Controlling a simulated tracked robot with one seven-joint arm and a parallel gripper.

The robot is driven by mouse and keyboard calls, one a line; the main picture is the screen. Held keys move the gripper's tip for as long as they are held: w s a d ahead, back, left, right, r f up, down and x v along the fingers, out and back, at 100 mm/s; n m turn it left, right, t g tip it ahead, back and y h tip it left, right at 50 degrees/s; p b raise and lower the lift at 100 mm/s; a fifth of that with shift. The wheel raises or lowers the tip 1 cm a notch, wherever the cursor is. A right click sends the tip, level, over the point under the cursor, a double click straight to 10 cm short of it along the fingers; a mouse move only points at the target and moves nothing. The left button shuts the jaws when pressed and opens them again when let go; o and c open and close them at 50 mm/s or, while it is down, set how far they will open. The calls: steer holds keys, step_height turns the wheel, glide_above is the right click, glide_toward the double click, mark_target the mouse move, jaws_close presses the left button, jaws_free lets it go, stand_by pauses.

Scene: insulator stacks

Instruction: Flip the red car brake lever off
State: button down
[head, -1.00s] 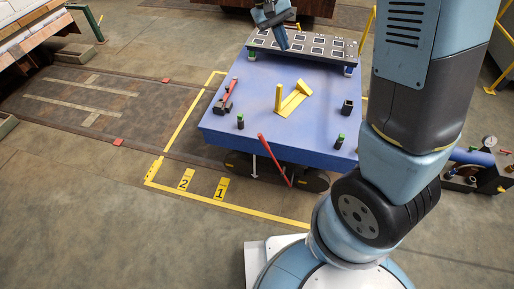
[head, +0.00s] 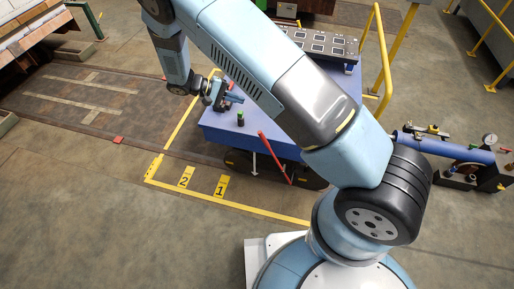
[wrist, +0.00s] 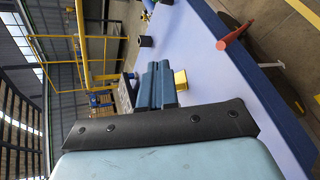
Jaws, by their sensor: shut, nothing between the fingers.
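A long red lever (head: 273,155) slants down across the front side of the blue car (head: 222,128). In the wrist view a red lever end (wrist: 233,36) sticks out past the car's edge, upper right. I take this to be the brake lever. My gripper (head: 238,98) is above the car's left front part, apart from and up-left of that lever. In the wrist view its blue fingers (wrist: 158,84) are together and empty. A second, small red lever on the car's left is mostly hidden by my gripper.
A green-topped black post (head: 240,118) stands on the car near my gripper. A panel of square plates (head: 325,42) is at the back. My arm covers the car's middle. Yellow rails (head: 382,60) stand at right; the floor in front is open.

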steer(key=s+a+f+n+t+h, duration=0.1)
steer(key=s+f+n+t, duration=0.1)
steer(key=f, duration=0.8)
steer(key=s+a+f+n+t+h, duration=0.1)
steer(key=s+f+n+t, duration=0.2)
steer(key=f+t, duration=0.3)
steer(key=s+a+f+n+t+h, duration=0.1)
steer(key=s+f+t, duration=0.3)
steer(key=f, duration=1)
steer(key=shift+a+f+n+t+h, duration=0.3)
steer(key=shift+a+f+n+t, duration=0.1)
steer(key=shift+a+n+t, duration=0.25)
steer(key=shift+d, duration=0.1)
steer(key=s+d+r+x, duration=0.1)
steer(key=s+x, duration=0.1)
steer(key=x, duration=1.1)
steer(key=shift+s+d, duration=0.15)
steer(key=shift+d, duration=0.05)
